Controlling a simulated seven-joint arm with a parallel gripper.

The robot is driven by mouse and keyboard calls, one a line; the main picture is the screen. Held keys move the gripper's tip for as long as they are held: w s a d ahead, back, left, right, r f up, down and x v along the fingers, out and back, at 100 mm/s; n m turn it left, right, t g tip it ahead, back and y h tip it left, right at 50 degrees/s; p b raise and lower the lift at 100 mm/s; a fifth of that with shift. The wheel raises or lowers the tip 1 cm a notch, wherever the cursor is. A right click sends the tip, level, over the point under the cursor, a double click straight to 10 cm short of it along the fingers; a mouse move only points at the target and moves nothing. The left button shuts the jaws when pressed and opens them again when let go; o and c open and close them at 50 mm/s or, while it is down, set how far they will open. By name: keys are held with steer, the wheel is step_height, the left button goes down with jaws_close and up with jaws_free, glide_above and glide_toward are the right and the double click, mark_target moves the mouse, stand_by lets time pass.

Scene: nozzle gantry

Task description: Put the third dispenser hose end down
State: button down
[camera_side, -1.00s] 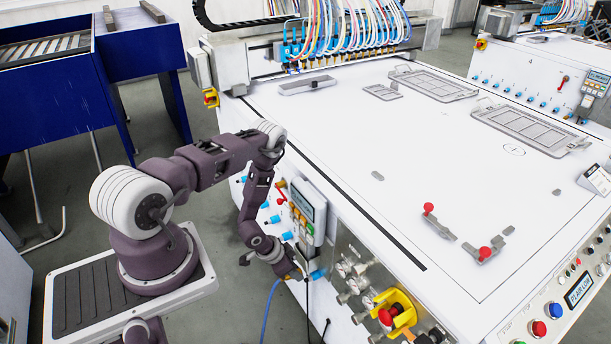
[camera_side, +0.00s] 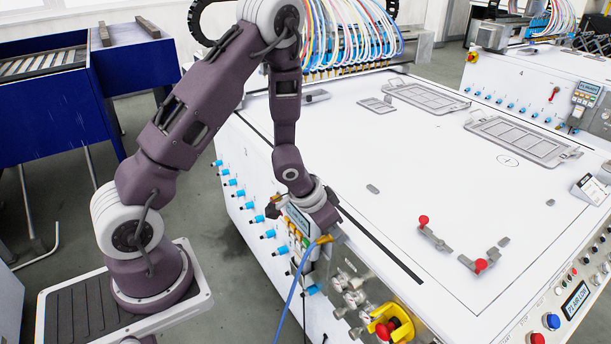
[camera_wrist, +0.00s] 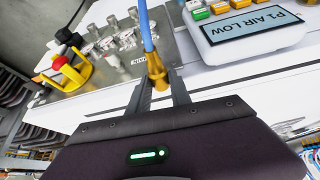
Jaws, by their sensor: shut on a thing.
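My gripper (camera_side: 328,236) is shut on the brass end (camera_wrist: 155,72) of a blue hose (camera_side: 291,290). It holds the hose end beside the near side of the white machine, close to the small control panel. In the wrist view, my gripper (camera_wrist: 159,88) has a finger on each side of the brass fitting, and the blue hose (camera_wrist: 147,25) runs away from it. In the side view the hose hangs down along the machine's side, and the gripper partly hides its end.
The white machine top (camera_side: 400,200) is mostly clear. Red-knobbed clamps (camera_side: 480,265) sit on it. A yellow-guarded red button (camera_side: 385,330) and metal regulators (camera_side: 350,295) are on the side. Blue fittings (camera_side: 240,193) line the side. The nozzle gantry (camera_side: 345,60) is at the back.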

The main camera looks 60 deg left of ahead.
steer(key=w+a+r+n, duration=0.1)
steer(key=w+a, duration=0.1)
steer(key=a, duration=0.2)
steer(key=w+a+r+n+y, duration=0.1)
steer(key=w+a+r, duration=0.1)
steer(key=a, duration=0.3)
steer(key=w+a+r+n, duration=0.1)
steer(key=w+a+r, duration=0.1)
steer(key=w+a, duration=0.2)
steer(key=shift+a, duration=0.45)
step_height(320, 180, up, 6)
steer(key=n+y, duration=0.1)
steer(key=n, duration=0.1)
glide_above(311, 170)
steer(key=s+d, duration=0.1)
steer(key=s, duration=0.1)
step_height(311, 170, down, 9)
steer(key=shift+w+a+f, duration=0.15)
steer(key=shift+f, duration=0.05)
steer(key=shift+f, duration=0.45)
steer(key=c, duration=1.2)
jaws_free()
steer(key=shift+o, duration=0.2)
